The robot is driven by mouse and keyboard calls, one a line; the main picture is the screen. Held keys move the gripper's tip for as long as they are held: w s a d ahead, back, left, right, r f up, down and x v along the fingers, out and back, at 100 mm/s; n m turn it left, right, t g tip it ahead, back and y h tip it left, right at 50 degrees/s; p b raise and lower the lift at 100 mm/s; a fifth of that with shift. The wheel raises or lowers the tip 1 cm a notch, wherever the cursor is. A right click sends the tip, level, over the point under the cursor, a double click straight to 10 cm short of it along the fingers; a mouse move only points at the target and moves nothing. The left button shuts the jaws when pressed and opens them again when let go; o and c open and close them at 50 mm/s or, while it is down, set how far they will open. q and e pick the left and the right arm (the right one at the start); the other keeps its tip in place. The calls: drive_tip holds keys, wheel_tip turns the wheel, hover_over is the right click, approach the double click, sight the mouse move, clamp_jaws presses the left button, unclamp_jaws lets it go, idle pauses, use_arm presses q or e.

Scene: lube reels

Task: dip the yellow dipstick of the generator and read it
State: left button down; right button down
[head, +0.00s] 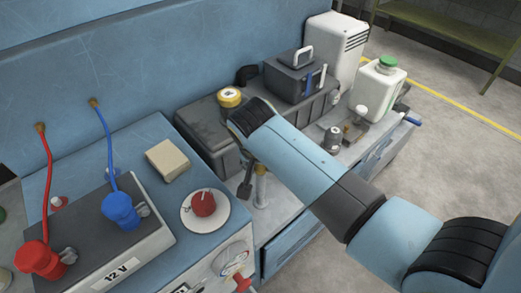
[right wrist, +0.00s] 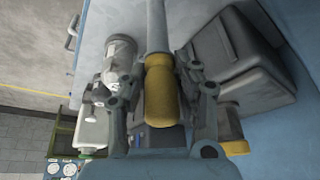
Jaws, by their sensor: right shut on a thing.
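The yellow dipstick handle (right wrist: 160,92) stands between the fingers of my right gripper (right wrist: 160,75) in the right wrist view, and the gripper is shut on it. A pale grey tube (right wrist: 156,25) lines up with the handle's far end. I cannot tell how deep the dipstick sits in it. In the head view my right arm hides most of the gripper, with a dark finger (head: 245,182) showing below. The pale tube (head: 261,190) and a bit of yellow show beside it. No oil mark is visible. My left gripper is not in view.
The dark generator block (head: 200,135) carries a yellow cap (head: 230,97). A toolbox (head: 294,76) and a green-capped white jug (head: 380,88) stand behind.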

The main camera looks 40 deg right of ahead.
drive_tip(key=shift+s, duration=0.1)
wheel_tip(320, 180, up, 7)
drive_tip(key=p, duration=0.7)
drive_tip(key=shift+f, duration=0.15)
wheel_tip(320, 180, up, 11)
drive_tip(key=shift+f, duration=0.1)
idle(0.7)
